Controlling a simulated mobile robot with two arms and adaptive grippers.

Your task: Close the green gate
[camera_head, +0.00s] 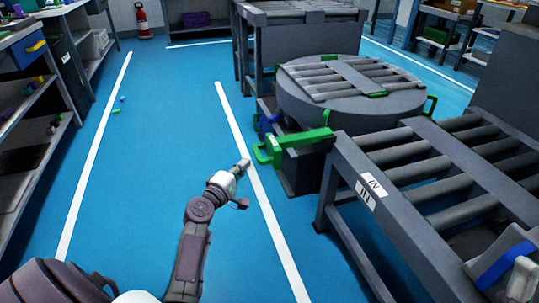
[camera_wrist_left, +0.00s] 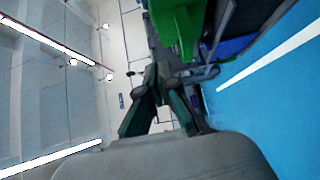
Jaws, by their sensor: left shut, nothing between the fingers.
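The green gate (camera_head: 300,139) is a bright green bar with a bracket-like end, beside the round roller turntable and at the far end of the near roller conveyor. It sticks out to the left over the floor. My left gripper (camera_head: 242,164) is just left of and slightly below the gate's end in the head view, apart from it. In the left wrist view the gripper's fingers (camera_wrist_left: 160,76) are shut and empty, and a green part, likely the gate (camera_wrist_left: 178,28), shows close above them.
The roller turntable (camera_head: 350,97) stands behind the gate. The near conveyor (camera_head: 430,165), with "IN" labels, fills the right side. A blue part (camera_head: 268,124) sits behind the gate. Shelves (camera_head: 30,130) line the left. The blue floor (camera_head: 150,150) between is mostly clear.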

